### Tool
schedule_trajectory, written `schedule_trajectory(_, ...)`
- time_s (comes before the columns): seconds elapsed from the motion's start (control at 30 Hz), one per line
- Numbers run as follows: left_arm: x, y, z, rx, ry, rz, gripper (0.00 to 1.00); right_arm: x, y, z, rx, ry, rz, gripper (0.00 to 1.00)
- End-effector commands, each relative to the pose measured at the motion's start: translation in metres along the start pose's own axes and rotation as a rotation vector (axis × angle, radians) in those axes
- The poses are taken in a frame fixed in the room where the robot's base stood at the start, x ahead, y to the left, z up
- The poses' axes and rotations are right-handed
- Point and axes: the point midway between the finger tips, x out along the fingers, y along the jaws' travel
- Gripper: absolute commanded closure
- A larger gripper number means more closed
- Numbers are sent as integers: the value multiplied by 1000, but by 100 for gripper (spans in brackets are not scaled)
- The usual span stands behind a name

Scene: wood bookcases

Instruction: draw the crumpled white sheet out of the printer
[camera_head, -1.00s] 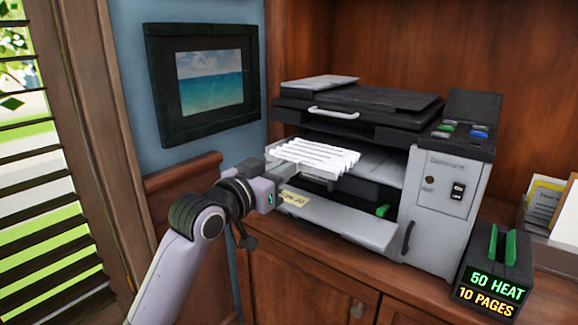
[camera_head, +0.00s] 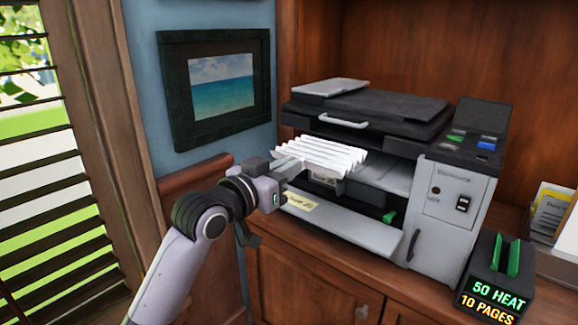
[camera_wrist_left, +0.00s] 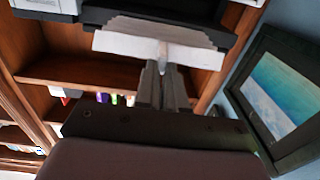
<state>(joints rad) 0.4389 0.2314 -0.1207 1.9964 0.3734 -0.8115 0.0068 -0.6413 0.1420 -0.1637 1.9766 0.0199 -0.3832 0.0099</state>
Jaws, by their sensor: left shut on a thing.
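The crumpled white sheet (camera_head: 325,154), folded in pleats, sits at the left side of the printer's open middle gap. The printer (camera_head: 455,205) is grey and black. My left gripper (camera_head: 289,163) reaches in from the left and is shut on the sheet's left edge. In the left wrist view the closed fingers (camera_wrist_left: 163,80) meet the sheet's edge (camera_wrist_left: 160,48), and the pleats run back under the dark printer body. How much of the sheet is still inside the printer is hard to tell. My right gripper is not in view.
A grey front flap (camera_head: 345,222) with a yellow label hangs open below the sheet. A black box with green and yellow lettering (camera_head: 497,272) stands at the right front. A framed sea picture (camera_head: 222,88) hangs on the wall close behind my arm.

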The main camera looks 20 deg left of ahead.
Motion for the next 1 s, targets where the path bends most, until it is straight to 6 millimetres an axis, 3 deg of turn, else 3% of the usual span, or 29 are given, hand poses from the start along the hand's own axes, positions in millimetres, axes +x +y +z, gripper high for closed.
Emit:
schedule_trajectory(0.5,-16,-1,-40,1,0,0,100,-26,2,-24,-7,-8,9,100)
schedule_trajectory(1.0,-19,0,-37,-1,-2,-6,100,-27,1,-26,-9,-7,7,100)
